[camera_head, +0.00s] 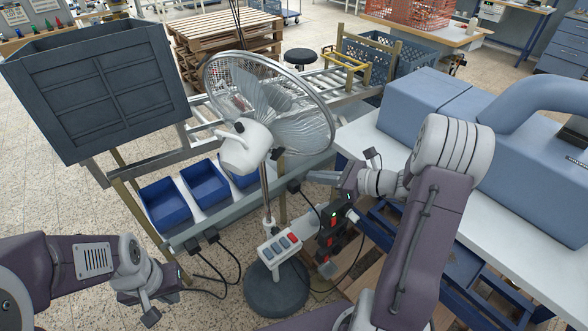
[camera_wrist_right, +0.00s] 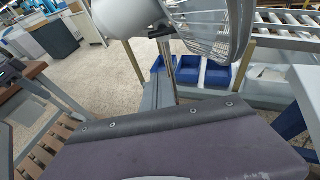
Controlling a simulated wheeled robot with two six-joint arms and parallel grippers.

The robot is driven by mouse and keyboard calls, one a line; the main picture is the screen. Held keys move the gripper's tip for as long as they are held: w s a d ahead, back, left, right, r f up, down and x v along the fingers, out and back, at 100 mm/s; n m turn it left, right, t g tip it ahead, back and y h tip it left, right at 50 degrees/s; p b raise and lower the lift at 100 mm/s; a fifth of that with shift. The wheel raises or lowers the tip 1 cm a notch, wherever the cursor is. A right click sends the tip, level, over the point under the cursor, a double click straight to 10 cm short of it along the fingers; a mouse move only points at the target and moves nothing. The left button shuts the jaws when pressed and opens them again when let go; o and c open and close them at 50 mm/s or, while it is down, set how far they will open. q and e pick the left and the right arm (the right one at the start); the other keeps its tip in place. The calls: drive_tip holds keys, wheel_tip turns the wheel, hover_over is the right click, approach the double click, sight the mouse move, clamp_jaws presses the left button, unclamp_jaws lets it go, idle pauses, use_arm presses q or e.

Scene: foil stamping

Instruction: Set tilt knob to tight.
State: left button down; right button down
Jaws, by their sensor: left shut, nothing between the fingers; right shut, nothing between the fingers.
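A grey-white pedestal fan stands on a round dark base; its motor housing (camera_head: 245,147) and wire cage (camera_head: 285,105) tilt upward. A small black part at the neck (camera_head: 277,153), which looks like the tilt knob, sits just under the housing. A dark part also shows under the housing in the right wrist view (camera_wrist_right: 160,31). Its setting cannot be read. My right gripper (camera_head: 297,186) is shut and empty, right of the pole and a little below the neck, apart from the knob. My left gripper (camera_head: 182,277) is shut and empty at lower left, well away from the fan.
A control panel with coloured buttons (camera_head: 280,245) is on the pole. A dark box with red and green lights (camera_head: 334,225) stands right of it. Blue bins (camera_head: 205,183), a roller conveyor and a large grey crate (camera_head: 100,92) lie left. A blue machine (camera_head: 440,105) stands right.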

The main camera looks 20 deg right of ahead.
sight(277, 153)
drive_tip(key=w+a+p, duration=0.2)
drive_tip(key=w+a, duration=0.4)
drive_tip(key=w, duration=0.1)
drive_tip(key=shift+w+a+r+p, duration=0.15)
drive_tip(key=shift+a+r+p, duration=0.1)
drive_tip(key=shift+a+p, duration=0.15)
drive_tip(key=shift+r+m+p, duration=0.1)
drive_tip(key=shift+m+p, duration=0.2)
drive_tip(key=shift+p, duration=0.05)
drive_tip(key=shift+m+y+p, duration=0.3)
idle(0.4)
